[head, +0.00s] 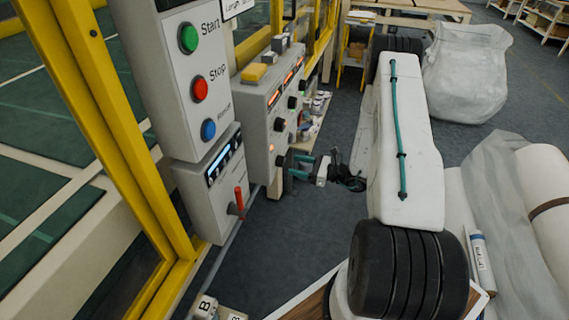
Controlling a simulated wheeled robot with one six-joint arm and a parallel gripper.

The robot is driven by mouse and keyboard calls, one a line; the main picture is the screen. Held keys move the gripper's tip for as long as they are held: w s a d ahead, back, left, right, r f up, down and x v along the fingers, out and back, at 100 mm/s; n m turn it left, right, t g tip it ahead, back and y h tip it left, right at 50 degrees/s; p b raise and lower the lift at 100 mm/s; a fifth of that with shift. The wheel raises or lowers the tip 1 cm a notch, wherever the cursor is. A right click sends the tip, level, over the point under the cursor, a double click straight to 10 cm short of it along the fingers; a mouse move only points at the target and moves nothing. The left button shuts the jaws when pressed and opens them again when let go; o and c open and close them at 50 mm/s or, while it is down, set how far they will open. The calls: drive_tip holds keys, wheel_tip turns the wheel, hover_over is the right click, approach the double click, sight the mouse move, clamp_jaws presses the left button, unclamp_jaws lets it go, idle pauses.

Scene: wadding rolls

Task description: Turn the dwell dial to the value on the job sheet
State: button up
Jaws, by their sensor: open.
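My gripper (293,167) is at the front face of a grey control box (256,120), its two teal fingers open. Its dark fingertips are at or very near the lower end of the face; I cannot tell whether they touch a knob. Several black knobs show on this face, one (279,125) just above the gripper and another (280,160) left of the fingertips. Lit orange displays (275,97) run along the upper face. The dial labels are too small to read, so I cannot tell which is the dwell dial. No readable job sheet is in view.
A nearer panel has green Start (188,38), red Stop (200,89) and blue (208,130) buttons. Below is a box with a red lever (239,203). Yellow posts (130,120) stand left.

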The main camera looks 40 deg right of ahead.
sight(284, 162)
drive_tip(key=shift+x, duration=2.65)
drive_tip(key=c, duration=1)
drive_tip(key=shift+o, duration=0.2)
drive_tip(key=shift+d+r, duration=0.1)
drive_tip(key=shift+d, duration=0.15)
